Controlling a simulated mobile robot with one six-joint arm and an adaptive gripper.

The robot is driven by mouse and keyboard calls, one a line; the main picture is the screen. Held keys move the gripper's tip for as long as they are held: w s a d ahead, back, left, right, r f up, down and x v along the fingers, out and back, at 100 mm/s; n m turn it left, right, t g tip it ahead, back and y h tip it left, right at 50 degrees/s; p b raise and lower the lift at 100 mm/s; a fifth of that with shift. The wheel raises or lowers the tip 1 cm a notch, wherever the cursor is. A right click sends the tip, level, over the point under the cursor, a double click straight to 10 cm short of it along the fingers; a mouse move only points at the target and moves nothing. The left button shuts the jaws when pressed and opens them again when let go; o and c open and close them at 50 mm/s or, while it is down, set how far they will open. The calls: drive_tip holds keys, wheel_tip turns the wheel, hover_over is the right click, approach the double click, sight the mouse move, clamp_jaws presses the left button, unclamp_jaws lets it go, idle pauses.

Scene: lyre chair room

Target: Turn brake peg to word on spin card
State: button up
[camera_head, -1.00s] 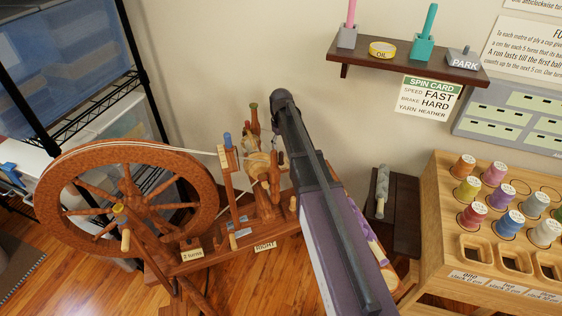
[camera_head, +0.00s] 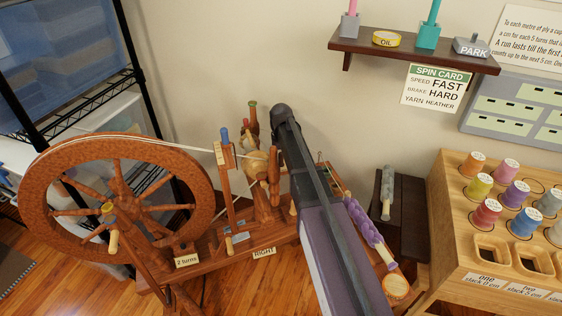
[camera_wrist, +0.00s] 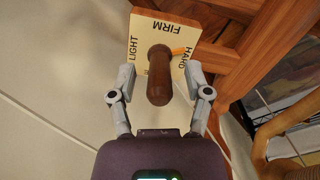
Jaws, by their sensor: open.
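The brake peg (camera_wrist: 159,75) is a dark brown, rounded wooden peg in the wrist view. It stands out from a cream plate (camera_wrist: 146,25) marked LIGHT, FIRM and HARD. An orange pointer (camera_wrist: 180,51) shows beside it, directed to the HARD side. My gripper (camera_wrist: 160,78) is open, with one finger on each side of the peg and visible gaps between. The spin card (camera_head: 435,88) on the wall reads SPEED FAST, BRAKE HARD, YARN HEATHER. In the head view my arm hides the gripper and I cannot make out the brake plate.
The spinning wheel (camera_head: 118,158) stands at left, with RIGHT (camera_head: 264,253) and 2 turns (camera_head: 187,260) labels on its base. A lilac braid (camera_head: 362,219) lies right of my arm. A wooden spool rack (camera_head: 438,196) stands at right, below a wall shelf (camera_head: 400,55).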

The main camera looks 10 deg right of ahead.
drive_tip(key=shift+f, duration=0.1)
clamp_jaws()
idle(0.3)
drive_tip(key=shift+m, duration=2.4)
unclamp_jaws()
